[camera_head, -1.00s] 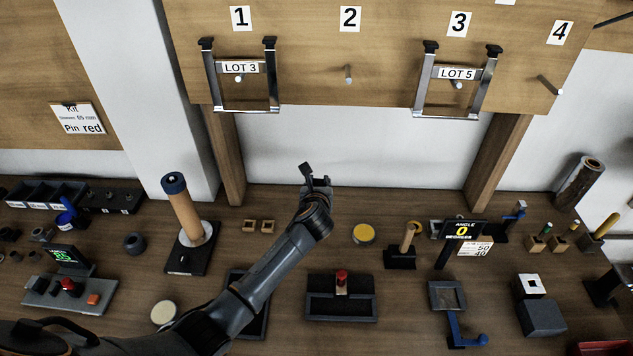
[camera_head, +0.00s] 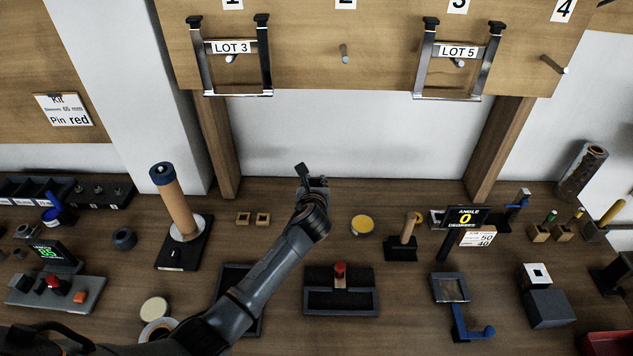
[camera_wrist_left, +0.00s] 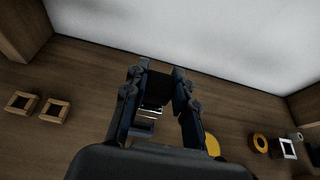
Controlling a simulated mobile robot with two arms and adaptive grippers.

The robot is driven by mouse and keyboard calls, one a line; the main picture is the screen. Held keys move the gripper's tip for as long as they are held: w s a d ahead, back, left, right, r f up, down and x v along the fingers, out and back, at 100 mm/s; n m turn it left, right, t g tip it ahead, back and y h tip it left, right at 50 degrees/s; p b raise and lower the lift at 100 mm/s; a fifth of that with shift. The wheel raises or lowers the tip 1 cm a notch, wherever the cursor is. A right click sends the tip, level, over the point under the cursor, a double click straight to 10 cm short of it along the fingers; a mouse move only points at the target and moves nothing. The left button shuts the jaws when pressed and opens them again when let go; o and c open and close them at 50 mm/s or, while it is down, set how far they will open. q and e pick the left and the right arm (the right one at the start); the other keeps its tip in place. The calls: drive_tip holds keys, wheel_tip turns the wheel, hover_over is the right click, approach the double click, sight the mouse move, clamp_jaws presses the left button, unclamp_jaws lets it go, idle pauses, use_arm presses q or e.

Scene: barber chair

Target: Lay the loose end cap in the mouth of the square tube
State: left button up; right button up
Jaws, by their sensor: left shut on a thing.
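My left gripper (camera_head: 314,183) is over the back of the bench, near the middle of the head view. In the left wrist view its fingers (camera_wrist_left: 160,90) are close together on a small dark piece, which I take for the end cap (camera_wrist_left: 154,87); its shape is mostly hidden. Below it shows a shiny metal bit. A pale square rim with a dark opening (camera_wrist_left: 287,148), perhaps the mouth of the square tube, is at the right of the wrist view, well apart from the gripper. My right gripper is out of view.
Two small wooden frames (camera_head: 242,218) lie left of the gripper. A yellow-topped tin (camera_head: 362,225), a stand with a wooden peg (camera_head: 403,245) and an angle display (camera_head: 465,219) are to the right. Metal brackets hang above.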

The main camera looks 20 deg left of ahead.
use_arm(q)
drive_tip(key=shift+s+d+f, duration=0.15)
drive_tip(key=shift+f, duration=0.1)
drive_tip(key=shift+a, duration=0.25)
drive_tip(key=o, duration=1)
drive_tip(key=shift+d, duration=0.1)
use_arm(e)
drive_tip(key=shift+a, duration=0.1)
